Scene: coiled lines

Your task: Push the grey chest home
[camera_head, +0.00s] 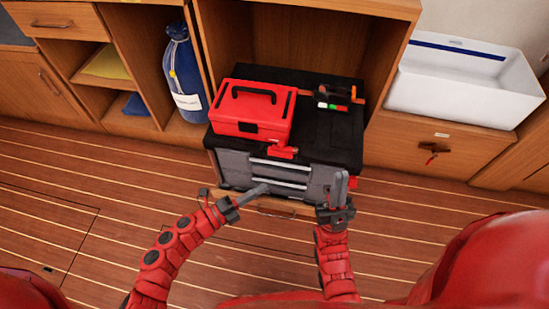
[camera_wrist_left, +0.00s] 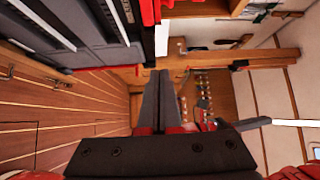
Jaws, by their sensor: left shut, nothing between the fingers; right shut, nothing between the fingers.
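The grey chest (camera_head: 234,168) has a black top and grey drawers with pale handles. It stands in an open wooden bay, with its front part out past the bay's side walls. My left gripper (camera_head: 264,188) is shut and empty, its tips before the middle of the chest's front. My right gripper (camera_head: 341,178) is shut and empty, its tips before the right part of the front. I cannot tell whether either touches it. In the left wrist view the shut left fingers (camera_wrist_left: 158,90) are in the middle, and the chest (camera_wrist_left: 92,22) is at the upper left.
A red toolbox (camera_head: 250,112) and a small orange-and-black tool (camera_head: 335,103) lie on the chest. The wooden bay (camera_head: 308,45) shows room behind the chest. A blue bag (camera_head: 183,75) stands left, a white basin (camera_head: 455,95) right. The plank floor (camera_head: 90,190) is clear at left.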

